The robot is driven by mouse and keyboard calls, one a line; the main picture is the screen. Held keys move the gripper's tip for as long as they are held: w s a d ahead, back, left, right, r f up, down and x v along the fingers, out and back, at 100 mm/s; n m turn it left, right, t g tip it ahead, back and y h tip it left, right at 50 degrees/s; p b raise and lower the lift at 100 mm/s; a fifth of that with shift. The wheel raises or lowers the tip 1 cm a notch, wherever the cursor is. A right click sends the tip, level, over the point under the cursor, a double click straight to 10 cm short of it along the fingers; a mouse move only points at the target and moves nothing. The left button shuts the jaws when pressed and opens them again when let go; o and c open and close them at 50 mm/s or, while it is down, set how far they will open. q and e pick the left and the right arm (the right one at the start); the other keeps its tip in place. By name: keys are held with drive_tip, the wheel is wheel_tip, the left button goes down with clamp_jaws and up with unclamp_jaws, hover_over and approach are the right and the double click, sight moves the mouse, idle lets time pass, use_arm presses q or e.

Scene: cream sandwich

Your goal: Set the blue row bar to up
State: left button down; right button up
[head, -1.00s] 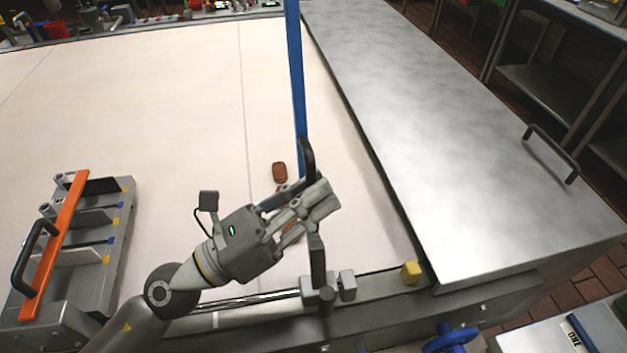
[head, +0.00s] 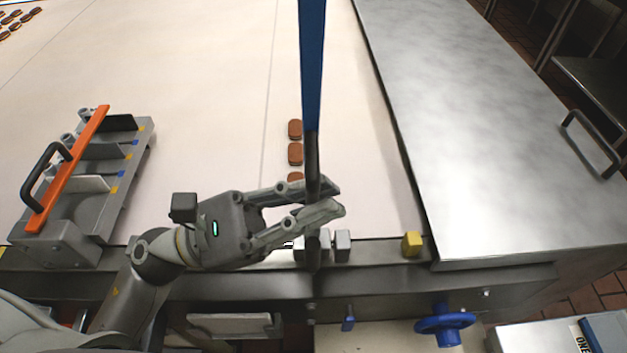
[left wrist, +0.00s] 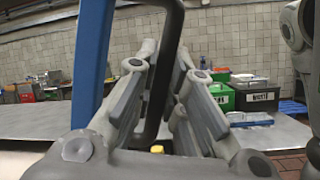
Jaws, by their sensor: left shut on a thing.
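The blue row bar (head: 312,65) runs from the top of the head view down toward the front edge of the white belt, where a dark handle (head: 312,150) lines up with it. My left gripper (head: 328,198) has its fingers around this handle and is shut on it. In the left wrist view the blue bar (left wrist: 91,65) stands steeply at the left, and the dark handle (left wrist: 163,65) passes between the fingers. The bar's far end is out of frame. My right gripper is not in view.
Brown biscuits (head: 295,154) lie in a row on the white belt (head: 220,100) beside the bar. An orange bar (head: 68,168) with its own handle is at the left. A steel cover (head: 490,130) lies right. A yellow block (head: 411,244) and blue handwheel (head: 445,325) are at the front.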

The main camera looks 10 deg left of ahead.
use_arm(q)
drive_tip(key=shift+s+d+f+m+g, duration=0.15)
drive_tip(key=shift+s+f+m+g, duration=0.15)
drive_tip(key=shift+s+m, duration=0.3)
drive_tip(key=shift+m, duration=0.2)
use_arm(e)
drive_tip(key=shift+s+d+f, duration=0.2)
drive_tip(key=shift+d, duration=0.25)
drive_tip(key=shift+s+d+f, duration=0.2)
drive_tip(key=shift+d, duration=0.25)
use_arm(q)
drive_tip(key=c, duration=1.5)
unclamp_jaws()
drive_tip(key=shift+s, duration=0.1)
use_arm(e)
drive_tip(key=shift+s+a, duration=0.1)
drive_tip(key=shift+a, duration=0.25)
use_arm(q)
drive_tip(key=shift+a+f, duration=0.1)
drive_tip(key=shift+a, duration=0.1)
drive_tip(key=v, duration=1.1)
drive_tip(key=shift+a+f, duration=0.2)
drive_tip(key=shift+a, duration=0.05)
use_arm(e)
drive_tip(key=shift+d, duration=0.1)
